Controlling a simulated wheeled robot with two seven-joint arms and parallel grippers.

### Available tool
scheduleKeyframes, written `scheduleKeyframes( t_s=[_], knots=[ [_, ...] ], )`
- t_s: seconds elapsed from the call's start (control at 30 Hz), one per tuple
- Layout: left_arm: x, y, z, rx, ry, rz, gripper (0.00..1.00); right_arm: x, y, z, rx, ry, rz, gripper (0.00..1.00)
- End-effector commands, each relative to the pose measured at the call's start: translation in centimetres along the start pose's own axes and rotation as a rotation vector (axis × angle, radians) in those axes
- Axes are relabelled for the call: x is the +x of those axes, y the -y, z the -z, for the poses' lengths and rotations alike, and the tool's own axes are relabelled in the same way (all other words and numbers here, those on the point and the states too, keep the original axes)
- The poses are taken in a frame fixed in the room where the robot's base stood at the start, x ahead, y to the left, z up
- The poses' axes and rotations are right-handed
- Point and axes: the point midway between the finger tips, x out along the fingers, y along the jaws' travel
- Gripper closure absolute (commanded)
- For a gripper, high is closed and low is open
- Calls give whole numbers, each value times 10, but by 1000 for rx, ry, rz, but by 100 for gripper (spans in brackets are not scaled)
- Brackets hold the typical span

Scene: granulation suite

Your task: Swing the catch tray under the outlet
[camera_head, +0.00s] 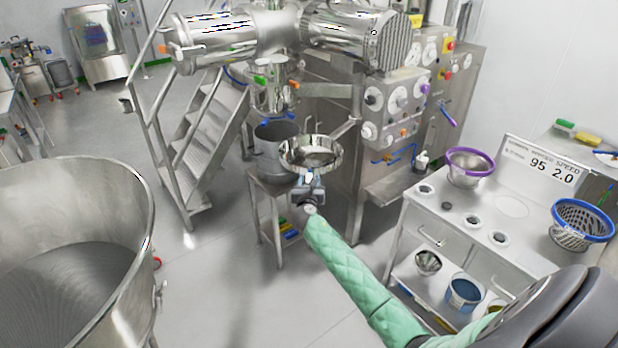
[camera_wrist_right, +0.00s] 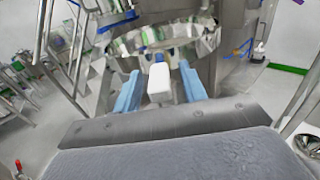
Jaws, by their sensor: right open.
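The catch tray (camera_head: 325,163) is a round, shallow steel dish held by a bracket on the machine frame. It sits to the right of and lower than the steel outlet (camera_head: 271,98) under the horizontal drum, not below it. In the right wrist view, the tray's shiny rim (camera_wrist_right: 165,42) fills the top middle. A white handle (camera_wrist_right: 159,80) projects from the tray toward me. My right gripper (camera_head: 308,186) is at the tray's near side. Its blue fingers (camera_wrist_right: 160,86) are open, one on each side of the handle, with visible gaps. My left gripper is not in view.
A grey bucket (camera_head: 272,148) stands on a small steel stand (camera_head: 262,192) below the outlet. Metal stairs (camera_head: 200,140) are at left, and a large steel bowl (camera_head: 125,230) is at near left. A bench (camera_head: 460,215) with sieves is at right. Floor between is clear.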

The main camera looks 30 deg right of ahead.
Motion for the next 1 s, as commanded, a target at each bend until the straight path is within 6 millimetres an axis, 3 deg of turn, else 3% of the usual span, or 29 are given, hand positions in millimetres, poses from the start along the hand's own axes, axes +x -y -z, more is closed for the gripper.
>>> scheduleKeyframes(
  t_s=[0.4,0.6,0.63,0.87,1.0],
  knots=[
    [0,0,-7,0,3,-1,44,8,0,0,2,-1,0,58],
    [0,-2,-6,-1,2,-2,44,8,0,0,2,-1,0,97],
    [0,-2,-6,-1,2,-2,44,8,0,0,2,-1,0,100],
    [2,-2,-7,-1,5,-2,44,10,-3,2,2,-1,4,100],
    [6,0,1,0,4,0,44,17,-15,4,3,0,30,100]
  ],
)
